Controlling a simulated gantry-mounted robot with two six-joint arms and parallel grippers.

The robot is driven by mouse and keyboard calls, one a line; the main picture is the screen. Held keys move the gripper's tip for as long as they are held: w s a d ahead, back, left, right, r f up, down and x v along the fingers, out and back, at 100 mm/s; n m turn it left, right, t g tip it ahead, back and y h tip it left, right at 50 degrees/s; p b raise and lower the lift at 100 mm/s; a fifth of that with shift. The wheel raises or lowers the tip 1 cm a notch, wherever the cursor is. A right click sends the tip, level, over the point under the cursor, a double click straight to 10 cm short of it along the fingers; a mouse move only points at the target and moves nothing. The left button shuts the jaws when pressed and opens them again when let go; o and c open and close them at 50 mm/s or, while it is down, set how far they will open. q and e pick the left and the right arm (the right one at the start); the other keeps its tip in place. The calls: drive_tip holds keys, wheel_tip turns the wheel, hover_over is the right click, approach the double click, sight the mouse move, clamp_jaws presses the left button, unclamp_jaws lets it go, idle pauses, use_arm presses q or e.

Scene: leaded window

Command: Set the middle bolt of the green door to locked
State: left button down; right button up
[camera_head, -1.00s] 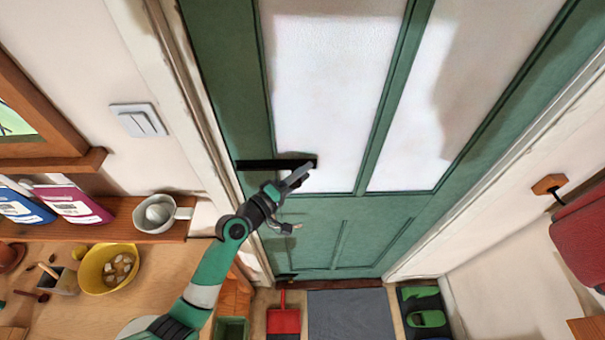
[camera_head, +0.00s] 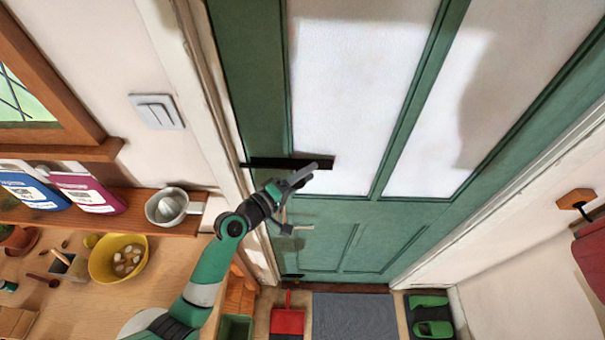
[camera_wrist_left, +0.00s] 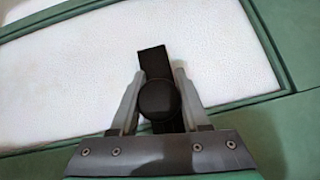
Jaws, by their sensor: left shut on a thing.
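The green door (camera_head: 340,235) has white glass panels. Its middle bolt (camera_head: 262,162) is a black horizontal bar across the door's left stile, and its left end reaches the white frame's edge. My left gripper (camera_head: 306,175) is at the bolt's right part. In the left wrist view, its fingers (camera_wrist_left: 158,78) are shut around the bolt's round black knob (camera_wrist_left: 159,99), with the black bar behind it. The gripper hides part of the bolt in the head view. My right gripper is out of view.
A pale handle (camera_head: 291,229) is just below my gripper, and a small black fitting (camera_head: 291,276) is low on the door. To the left are a shelf with a grey pot (camera_head: 168,208) and a counter with a yellow bowl (camera_head: 117,259). A grey mat (camera_head: 355,318) lies below.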

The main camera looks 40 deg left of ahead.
use_arm(q)
drive_tip(key=shift+a+r, duration=0.1)
drive_tip(key=shift+a, duration=0.05)
drive_tip(key=shift+c, duration=1.9)
unclamp_jaws()
drive_tip(key=shift+s, duration=0.1)
drive_tip(key=shift+s, duration=0.1)
drive_tip(key=s+a, duration=0.1)
drive_tip(key=s, duration=1)
drive_tip(key=shift+s+r+b, duration=0.2)
drive_tip(key=shift+r+b, duration=0.2)
drive_tip(key=shift+r, duration=0.05)
